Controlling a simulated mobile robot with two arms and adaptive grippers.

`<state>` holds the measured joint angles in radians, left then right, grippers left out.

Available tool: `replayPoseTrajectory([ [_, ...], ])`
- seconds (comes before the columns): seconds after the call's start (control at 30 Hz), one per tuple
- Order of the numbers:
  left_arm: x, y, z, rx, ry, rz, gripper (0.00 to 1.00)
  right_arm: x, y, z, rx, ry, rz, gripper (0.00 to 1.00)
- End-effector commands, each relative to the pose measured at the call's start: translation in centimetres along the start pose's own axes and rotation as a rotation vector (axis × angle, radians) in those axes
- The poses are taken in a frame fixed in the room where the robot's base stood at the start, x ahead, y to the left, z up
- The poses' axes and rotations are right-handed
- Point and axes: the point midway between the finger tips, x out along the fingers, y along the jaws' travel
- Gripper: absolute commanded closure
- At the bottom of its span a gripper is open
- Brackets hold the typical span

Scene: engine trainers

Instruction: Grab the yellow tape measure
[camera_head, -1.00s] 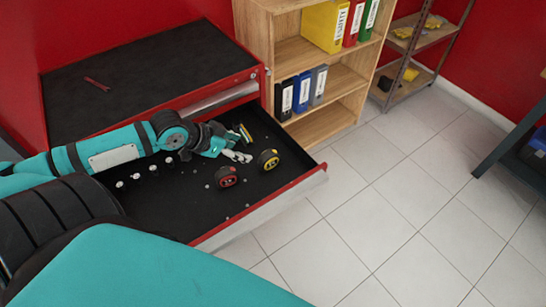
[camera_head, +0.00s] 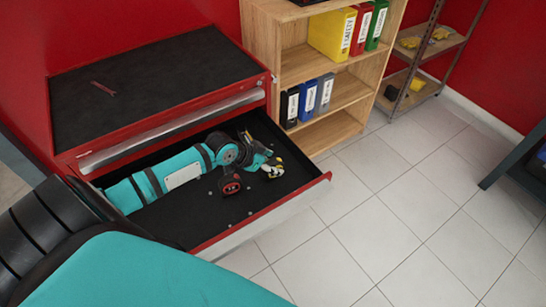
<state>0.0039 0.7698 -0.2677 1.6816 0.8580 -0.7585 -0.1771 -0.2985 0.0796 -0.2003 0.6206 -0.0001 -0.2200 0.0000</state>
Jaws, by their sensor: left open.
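The yellow tape measure (camera_head: 278,171) lies in the open drawer (camera_head: 205,237) of the red tool cabinet, near its right end; my left gripper partly hides it. My left gripper (camera_head: 268,166) is open, low in the drawer, with its fingers right at the yellow tape measure. I cannot tell whether they touch it. My right gripper does not show.
A red-and-black tape measure (camera_head: 230,185) lies just left of the gripper, close to my left wrist. The drawer's raised red rim (camera_head: 290,205) runs along the front. A wooden shelf with binders (camera_head: 335,100) stands behind on the right.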

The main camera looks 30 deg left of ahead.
Motion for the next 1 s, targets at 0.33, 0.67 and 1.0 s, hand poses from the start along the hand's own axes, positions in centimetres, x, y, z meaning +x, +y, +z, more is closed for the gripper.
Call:
replayPoseTrajectory([
  [0.33, 4.3, 0.1, -0.8, -0.001, 0.001, 0.001, 0.42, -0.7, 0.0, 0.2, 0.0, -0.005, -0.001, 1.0],
  [0.67, 4.4, 0.1, -0.7, 0.0, 0.001, 0.0, 0.55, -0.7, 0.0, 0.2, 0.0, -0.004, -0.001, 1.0],
  [1.0, 4.3, 0.0, -0.7, 0.0, 0.001, 0.0, 0.99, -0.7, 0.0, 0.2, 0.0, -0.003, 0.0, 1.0],
])
